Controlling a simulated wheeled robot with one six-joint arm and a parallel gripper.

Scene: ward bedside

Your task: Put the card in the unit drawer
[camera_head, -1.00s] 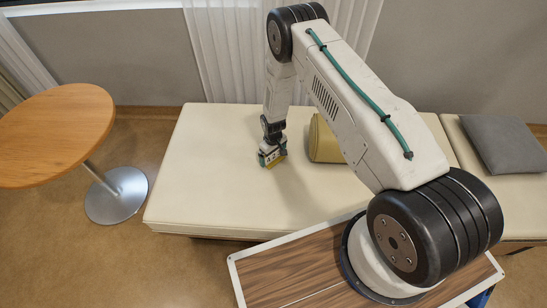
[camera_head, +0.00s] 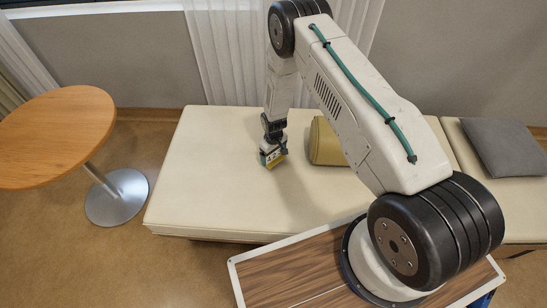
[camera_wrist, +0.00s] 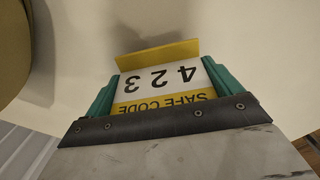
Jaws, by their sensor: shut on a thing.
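The card (camera_wrist: 160,80) is a small folded piece, white and yellow, with "SAFE CODE" and "423" printed on it, upside down in the wrist view. My gripper (camera_wrist: 163,88) is shut on it, with the teal fingers at its left and right sides. In the head view, my gripper (camera_head: 272,152) points down over the cream bench, and the card (camera_head: 271,162) shows at its tip. I cannot tell whether the card touches the bench top. I cannot make out the unit drawer in either view.
The cream bench (camera_head: 215,150) has clear room left of my gripper. An olive-yellow bolster (camera_head: 326,143) lies close on the right. A grey cushion (camera_head: 500,143) lies farther right. A round wooden table (camera_head: 55,135) stands at the left. A curtain (camera_head: 228,50) hangs behind.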

